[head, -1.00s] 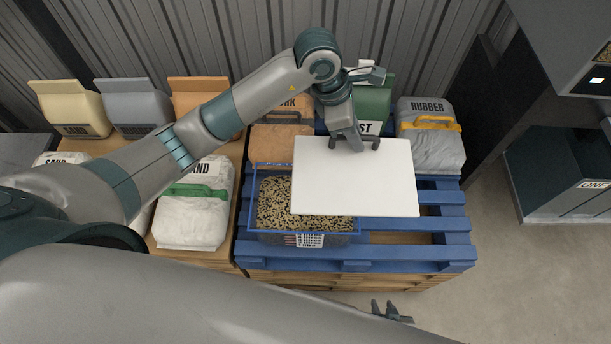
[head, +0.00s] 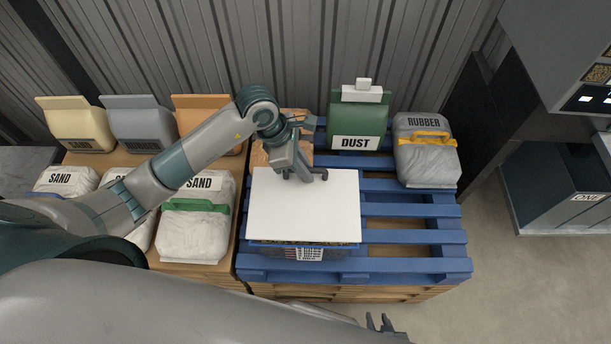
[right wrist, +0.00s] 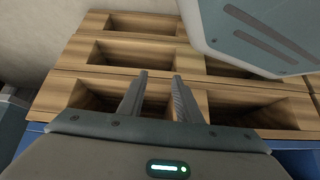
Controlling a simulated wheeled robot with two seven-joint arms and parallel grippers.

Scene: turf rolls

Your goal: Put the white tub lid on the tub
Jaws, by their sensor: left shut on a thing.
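My right gripper (head: 380,322) is low at the front, away from the tub. In the right wrist view its two fingers (right wrist: 158,98) stand apart with nothing between them.
The blue pallet (head: 420,237) has free slats right of the tub. A green DUST bag (head: 358,125) and a grey RUBBER bag (head: 425,160) stand behind. SAND bags (head: 195,225) stand close on the left. Wooden pallet sides (right wrist: 130,50) fill the right wrist view.

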